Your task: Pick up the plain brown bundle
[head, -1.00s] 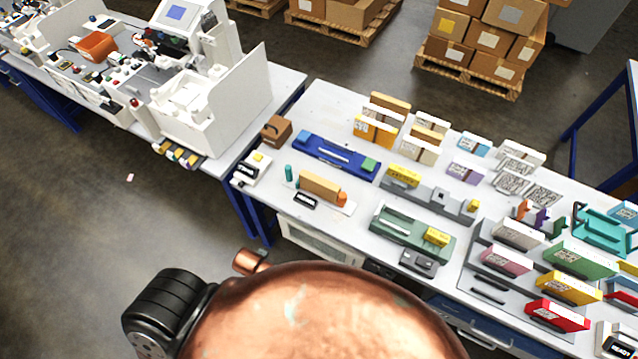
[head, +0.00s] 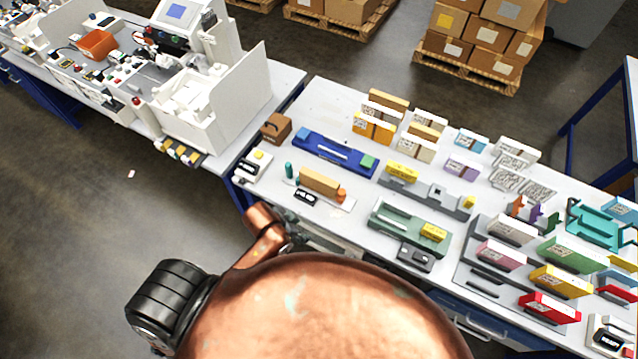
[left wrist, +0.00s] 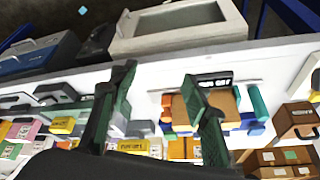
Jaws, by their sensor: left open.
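The plain brown bundle (head: 319,181) is a tan block lying on a light stand near the table's front left, between a teal post and an orange part. In the left wrist view the brown bundle (left wrist: 222,101) is beyond the right-hand finger, which hides part of it. My left gripper (left wrist: 158,80) is open and empty, its two dark green fingers spread apart, apart from the bundle. In the head view the left gripper (head: 292,240) shows small and dark at the table's front edge, mostly hidden by my copper arm. My right gripper is not in view.
A blue tray (head: 335,154) lies behind the bundle, and a green tray (head: 400,232) to its right. A small black-labelled box (head: 306,196) is just in front of it. A brown case (head: 276,127) stands at the back left. Several upright packs fill the table's right.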

